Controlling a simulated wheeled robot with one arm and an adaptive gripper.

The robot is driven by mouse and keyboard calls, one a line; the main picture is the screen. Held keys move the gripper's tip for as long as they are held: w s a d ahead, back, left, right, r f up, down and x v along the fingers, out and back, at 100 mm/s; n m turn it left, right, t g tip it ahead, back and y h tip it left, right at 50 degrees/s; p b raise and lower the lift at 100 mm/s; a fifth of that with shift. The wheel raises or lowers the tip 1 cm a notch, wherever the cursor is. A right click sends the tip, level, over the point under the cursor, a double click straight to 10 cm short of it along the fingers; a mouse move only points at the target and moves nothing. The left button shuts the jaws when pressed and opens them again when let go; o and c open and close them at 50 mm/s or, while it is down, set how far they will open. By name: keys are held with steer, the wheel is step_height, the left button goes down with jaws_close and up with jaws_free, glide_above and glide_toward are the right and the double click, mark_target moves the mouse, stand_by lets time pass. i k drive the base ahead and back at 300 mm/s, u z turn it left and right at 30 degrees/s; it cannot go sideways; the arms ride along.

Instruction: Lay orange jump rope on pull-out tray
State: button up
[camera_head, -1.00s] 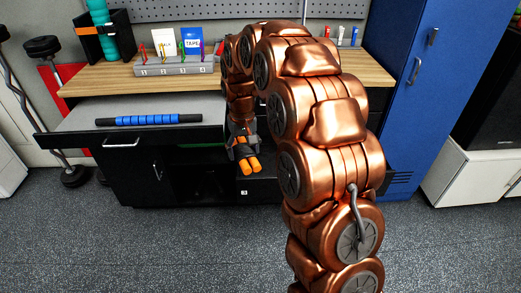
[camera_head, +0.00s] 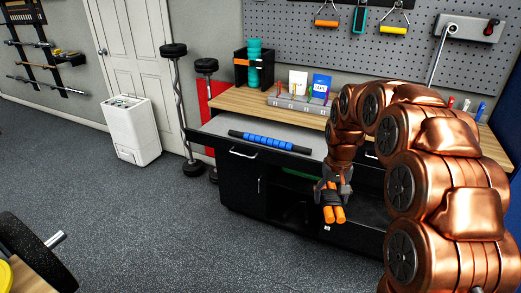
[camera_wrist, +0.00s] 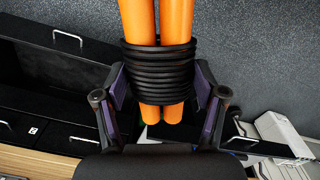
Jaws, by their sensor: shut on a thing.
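The orange jump rope (camera_head: 334,214) has two orange handles side by side with black cord wound around them. My gripper (camera_head: 332,190) is shut on it. In the wrist view the coiled black cord (camera_wrist: 158,72) sits between the two fingers, and the orange handles (camera_wrist: 157,18) stick out above and below the coil. The grey pull-out tray (camera_head: 221,127) extends from the cabinet under the wooden top, and a blue and black massage stick (camera_head: 270,141) lies on it. My gripper hangs to the right of the tray and lower, in front of the dark cabinet.
The wooden benchtop (camera_head: 240,100) holds a black bin (camera_head: 240,67) with a teal roller and a grey rack (camera_head: 300,104) with cards. Barbells (camera_head: 181,110) stand left of the cabinet. The tray is bare around the stick. Open floor lies in front and left.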

mark_target(217, 131)
steer(key=k, duration=1.2)
steer(key=u, duration=0.2)
steer(key=i, duration=2.65)
steer(key=u, duration=2.2)
steer(key=i, duration=2.15)
steer(key=z, duration=1.35)
